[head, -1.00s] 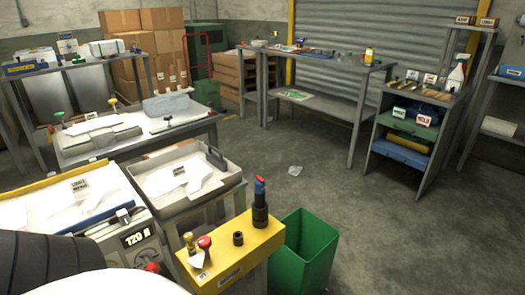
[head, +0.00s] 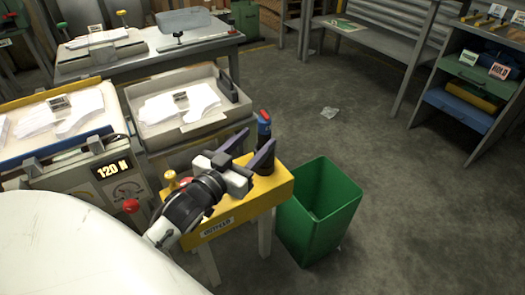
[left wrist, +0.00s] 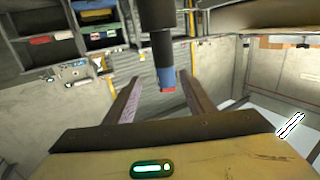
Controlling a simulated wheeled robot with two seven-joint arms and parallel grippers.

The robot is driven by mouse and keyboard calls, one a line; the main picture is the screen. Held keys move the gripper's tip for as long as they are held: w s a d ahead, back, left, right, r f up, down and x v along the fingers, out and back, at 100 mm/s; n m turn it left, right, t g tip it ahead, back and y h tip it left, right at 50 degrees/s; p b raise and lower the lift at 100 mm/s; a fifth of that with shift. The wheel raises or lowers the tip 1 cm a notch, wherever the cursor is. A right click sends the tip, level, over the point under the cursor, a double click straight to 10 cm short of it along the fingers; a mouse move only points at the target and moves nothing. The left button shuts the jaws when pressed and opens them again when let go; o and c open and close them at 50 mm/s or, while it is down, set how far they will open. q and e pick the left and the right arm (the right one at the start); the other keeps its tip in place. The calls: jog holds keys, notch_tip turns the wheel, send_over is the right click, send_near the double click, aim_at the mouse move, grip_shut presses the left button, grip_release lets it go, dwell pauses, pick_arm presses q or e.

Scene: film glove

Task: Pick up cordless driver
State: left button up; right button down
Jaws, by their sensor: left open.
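The cordless driver (head: 264,128) stands upright on the yellow stand (head: 277,186), dark-bodied with a blue and red top. My left gripper (head: 259,139) is open over the stand, its two purple-grey fingers pointing toward the driver. In the left wrist view the driver (left wrist: 163,50) shows as a dark cylinder with a blue and red end, lying between the spread fingers (left wrist: 160,78). I cannot tell whether either finger touches it. The fingers hide part of its body in the head view. My right gripper is not in view.
A green bin (head: 318,210) stands right beside the stand. A red knob (head: 187,184) and a brass-coloured handle (head: 172,181) sit close by the gripper on the stand. A grey tray (head: 163,132) is behind. The floor to the right is largely clear.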

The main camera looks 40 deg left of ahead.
aim_at(262, 128)
pick_arm(q)
jog(key=w, duration=0.2)
jog(key=w+a+r, duration=0.1)
jog(key=w, duration=0.1)
jog(key=w+b, duration=0.1)
jog(key=w, duration=0.5)
jog(key=shift+w+a+f, duration=0.15)
jog(key=shift+a+f, duration=0.05)
jog(key=shift+a, duration=0.2)
jog(key=shift+c, duration=0.3)
jog(key=c, duration=1.1)
